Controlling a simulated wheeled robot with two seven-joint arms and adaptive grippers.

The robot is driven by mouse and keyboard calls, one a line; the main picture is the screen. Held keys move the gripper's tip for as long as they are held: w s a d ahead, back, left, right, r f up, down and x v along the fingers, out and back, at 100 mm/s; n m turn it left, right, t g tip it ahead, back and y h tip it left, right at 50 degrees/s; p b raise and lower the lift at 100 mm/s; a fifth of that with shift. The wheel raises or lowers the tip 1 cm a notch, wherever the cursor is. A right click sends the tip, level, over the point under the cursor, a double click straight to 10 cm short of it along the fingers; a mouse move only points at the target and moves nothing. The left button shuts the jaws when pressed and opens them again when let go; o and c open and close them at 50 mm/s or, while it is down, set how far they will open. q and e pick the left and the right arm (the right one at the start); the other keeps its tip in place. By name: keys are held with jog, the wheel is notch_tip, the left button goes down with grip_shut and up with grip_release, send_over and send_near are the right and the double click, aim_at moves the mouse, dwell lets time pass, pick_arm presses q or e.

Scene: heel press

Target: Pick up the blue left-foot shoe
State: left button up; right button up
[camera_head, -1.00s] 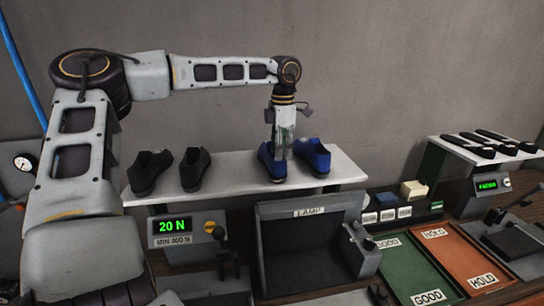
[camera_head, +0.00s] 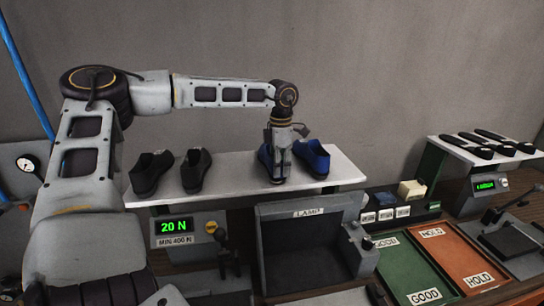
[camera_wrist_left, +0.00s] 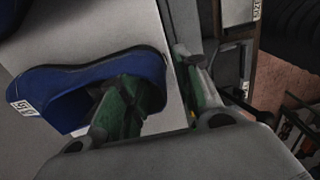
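Two blue shoes stand side by side on the white shelf (camera_head: 232,172). My left gripper (camera_head: 277,176) is lowered at the left one of the pair (camera_head: 264,157), which it partly hides. The other blue shoe (camera_head: 314,158) stands free to the right. In the left wrist view the blue shoe (camera_wrist_left: 60,85) carries a white label. My left gripper (camera_wrist_left: 163,95) is open there, with one green-padded finger in the shoe's opening and the other outside the heel. The heel wall lies between them. My right gripper is not in view.
Two black shoes (camera_head: 196,170) stand on the shelf to the left. Below are a 20 N display (camera_head: 175,226), a dark lamp box (camera_head: 307,250), and green (camera_head: 405,272) and orange (camera_head: 470,260) trays. Black soles (camera_head: 480,146) lie on a shelf at right.

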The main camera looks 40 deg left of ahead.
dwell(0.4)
pick_arm(q)
grip_shut()
